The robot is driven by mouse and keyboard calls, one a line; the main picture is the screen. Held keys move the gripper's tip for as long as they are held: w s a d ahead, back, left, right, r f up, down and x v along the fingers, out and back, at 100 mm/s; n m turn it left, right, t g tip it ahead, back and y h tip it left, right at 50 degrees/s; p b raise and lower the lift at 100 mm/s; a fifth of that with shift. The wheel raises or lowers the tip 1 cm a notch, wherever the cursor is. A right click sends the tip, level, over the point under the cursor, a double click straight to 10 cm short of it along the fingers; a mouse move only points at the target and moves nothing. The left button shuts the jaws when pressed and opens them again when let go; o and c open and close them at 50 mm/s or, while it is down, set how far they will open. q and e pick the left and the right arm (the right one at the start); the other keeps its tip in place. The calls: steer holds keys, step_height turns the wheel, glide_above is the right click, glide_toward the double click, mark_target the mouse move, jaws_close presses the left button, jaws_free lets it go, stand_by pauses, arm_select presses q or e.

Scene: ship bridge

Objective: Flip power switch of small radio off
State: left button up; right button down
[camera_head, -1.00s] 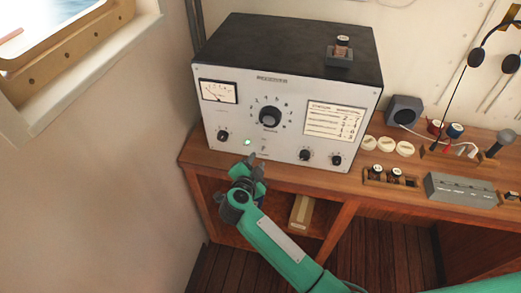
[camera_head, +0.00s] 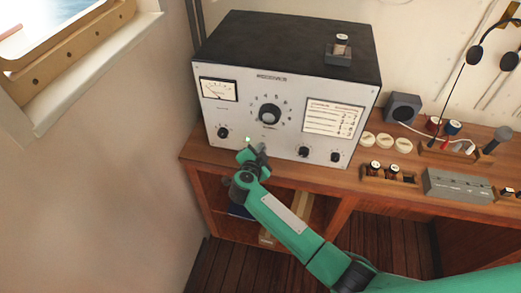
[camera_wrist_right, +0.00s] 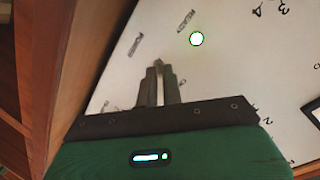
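The small radio is a large box (camera_head: 235,105) with a black top and a pale grey front panel, standing on the wooden desk. A small light (camera_head: 248,140) glows on its lower front; it also shows as a bright green-rimmed spot in the wrist view (camera_wrist_right: 196,38). My right gripper (camera_head: 254,151) is at the lower front of the panel, just below the light. In the wrist view its fingers (camera_wrist_right: 159,68) lie close together, pointing at the panel. The power switch cannot be made out; the gripper covers the panel below the light. My left gripper is out of view.
A dial knob (camera_head: 269,114) sits mid-panel, with smaller knobs (camera_head: 223,132) (camera_head: 303,152) low on both sides. A small block (camera_head: 339,56) stands on top. Right on the desk (camera_head: 365,178) are white discs (camera_head: 386,141), a speaker (camera_head: 404,107) and a grey box (camera_head: 459,186).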

steer(key=shift+f, duration=0.1)
steer(key=shift+s+f+b, duration=0.1)
steer(key=shift+f+b, duration=0.25)
steer(key=shift+b, duration=0.55)
step_height(320, 180, down, 2)
steer(key=t+h+b, duration=0.2)
steer(key=t+b, duration=0.3)
steer(key=b, duration=0.6)
steer(key=shift+f+t, duration=0.15)
steer(key=shift+t, duration=0.15)
steer(key=shift+t+b, duration=0.4)
steer(key=shift+b, duration=0.7)
steer(key=c, duration=1.6)
jaws_free()
steer(key=shift+r, duration=0.2)
steer(key=shift+o, duration=0.2)
steer(key=shift+f, duration=0.1)
